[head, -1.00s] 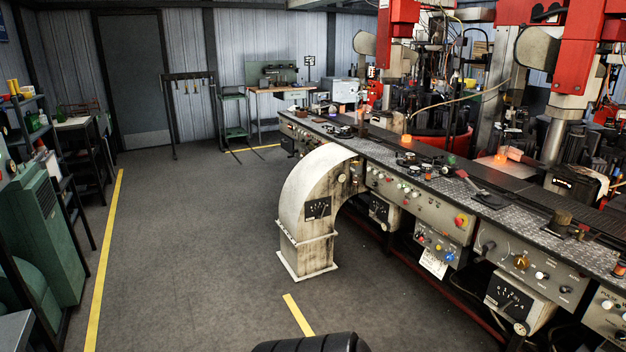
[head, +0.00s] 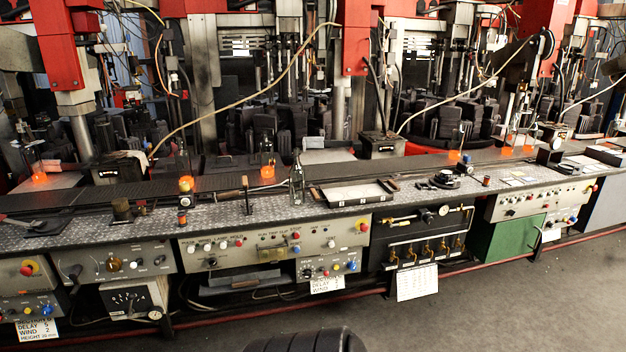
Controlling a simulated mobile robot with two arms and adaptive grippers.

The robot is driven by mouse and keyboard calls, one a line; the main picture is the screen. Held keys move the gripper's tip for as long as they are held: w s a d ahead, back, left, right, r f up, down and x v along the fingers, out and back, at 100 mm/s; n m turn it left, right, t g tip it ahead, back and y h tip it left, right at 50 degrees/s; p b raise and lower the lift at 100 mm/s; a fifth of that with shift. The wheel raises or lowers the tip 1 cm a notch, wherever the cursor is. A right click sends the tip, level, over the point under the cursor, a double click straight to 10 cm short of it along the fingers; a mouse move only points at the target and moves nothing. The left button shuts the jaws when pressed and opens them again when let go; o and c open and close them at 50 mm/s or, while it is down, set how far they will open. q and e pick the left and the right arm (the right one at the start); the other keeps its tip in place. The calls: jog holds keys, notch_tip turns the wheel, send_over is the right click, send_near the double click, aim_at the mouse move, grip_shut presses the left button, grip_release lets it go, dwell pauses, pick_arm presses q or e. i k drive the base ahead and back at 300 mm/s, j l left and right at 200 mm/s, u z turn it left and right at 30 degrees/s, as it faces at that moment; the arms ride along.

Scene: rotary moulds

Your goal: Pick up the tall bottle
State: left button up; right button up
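A tall clear glass bottle (head: 297,183) stands upright on the metal-plated bench top, left of a shallow tray. A second clear glass piece with a glowing orange base (head: 267,163) stands behind it to the left, on the dark conveyor strip. Neither of my grippers shows in the head view.
The long bench (head: 228,212) spans the view, with control panels on its front. A shallow tray (head: 350,194) and an upright handle (head: 246,190) flank the bottle. Red-topped machines (head: 358,35) stand behind. Grey floor (head: 480,300) is clear at lower right.

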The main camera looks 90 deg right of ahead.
aim_at(296, 186)
jog(key=l+z, duration=0.1)
jog(key=z, duration=2.6)
jog(key=j, duration=0.1)
